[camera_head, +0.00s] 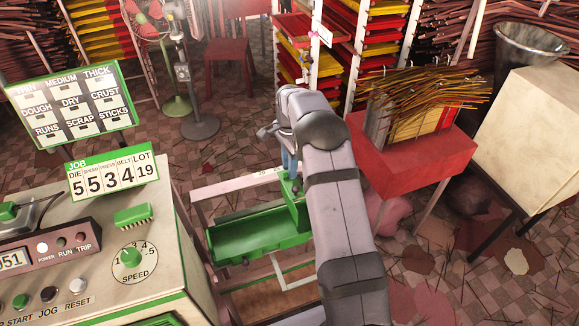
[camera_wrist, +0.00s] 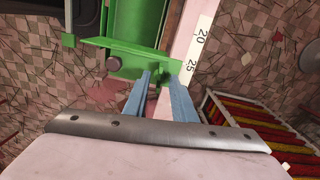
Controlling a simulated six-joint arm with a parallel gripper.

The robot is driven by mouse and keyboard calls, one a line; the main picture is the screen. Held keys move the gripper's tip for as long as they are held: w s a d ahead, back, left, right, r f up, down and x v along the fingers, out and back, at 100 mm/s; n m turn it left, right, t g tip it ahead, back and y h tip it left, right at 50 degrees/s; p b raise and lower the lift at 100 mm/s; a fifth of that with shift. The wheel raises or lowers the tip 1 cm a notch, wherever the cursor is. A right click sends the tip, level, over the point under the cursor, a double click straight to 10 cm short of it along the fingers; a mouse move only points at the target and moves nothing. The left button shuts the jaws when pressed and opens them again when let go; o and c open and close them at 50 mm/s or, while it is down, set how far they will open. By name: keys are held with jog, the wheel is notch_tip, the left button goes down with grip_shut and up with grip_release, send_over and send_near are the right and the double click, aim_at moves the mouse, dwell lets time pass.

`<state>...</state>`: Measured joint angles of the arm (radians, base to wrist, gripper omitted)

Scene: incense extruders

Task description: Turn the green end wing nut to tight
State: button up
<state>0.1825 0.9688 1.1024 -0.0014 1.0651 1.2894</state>
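The green trough (camera_head: 258,238) sits on a pale frame, with an upright green end plate (camera_head: 296,207) at its right end. In the wrist view, green metalwork (camera_wrist: 130,35) runs across the top left beside a white scale strip (camera_wrist: 192,40) marked 20 and 25. A small dark green part (camera_wrist: 163,77), probably the green end wing nut, shows at the tips of my gripper (camera_wrist: 159,84). The two blue fingers are apart with a narrow gap, one on each side of it. I cannot tell whether they touch it, nor which way its wings point. In the head view my gripper (camera_head: 288,162) is partly hidden by my arm.
A control console (camera_head: 170,240) with a speed dial and job card stands at left. A red stand (camera_head: 415,150) with incense sticks is at right. A round grey-brown knob (camera_wrist: 113,63) sits left of the fingers. Coloured racks (camera_wrist: 250,120) lie lower right.

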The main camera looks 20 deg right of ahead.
jog(key=shift+r+b, duration=1.1)
jog(key=shift+r, duration=2.5)
jog(key=s+a+n, duration=0.3)
jog(key=s+n, duration=0.2)
jog(key=s, duration=0.5)
jog(key=s+a+f+n, duration=0.1)
jog(key=s+a+n, duration=0.2)
jog(key=s+n, duration=0.3)
jog(key=s+a+f+n, duration=0.1)
jog(key=s+a+n, duration=0.3)
jog(key=s, duration=1.2)
jog(key=shift+f+n, duration=0.25)
jog(key=shift+n, duration=0.65)
